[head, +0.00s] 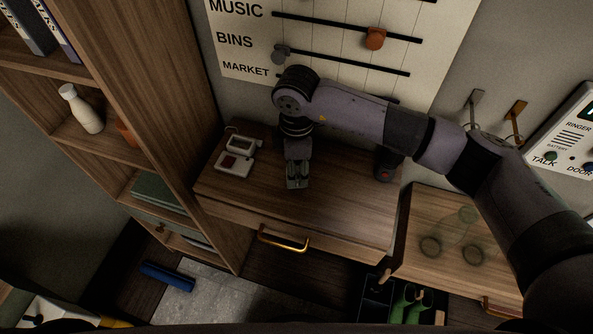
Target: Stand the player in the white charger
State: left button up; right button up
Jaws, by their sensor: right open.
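A white charger (233,165) lies at the left end of the wooden bench top, with a dark red patch in it; its parts are too small to tell apart clearly. My right gripper (297,182) points down over the middle of the bench, to the right of the charger and apart from it. It is open; a greenish patch shows at its fingers, and I cannot tell whether something lies between them. A small dark object with a reddish spot (384,170) stands at the right of the bench, partly behind my arm. I cannot tell whether it is the player. My left gripper is out of view.
A wooden shelf with a white bottle (82,108) rises at the left. A marked wall board (340,45) hangs behind. Wall hooks (515,112) and an intercom (566,140) are at the right. A lower bench (425,205) and a dark bin (376,293) with green things are lower right.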

jog(key=shift+f, duration=0.45)
jog(key=shift+c, duration=0.2)
grip_shut()
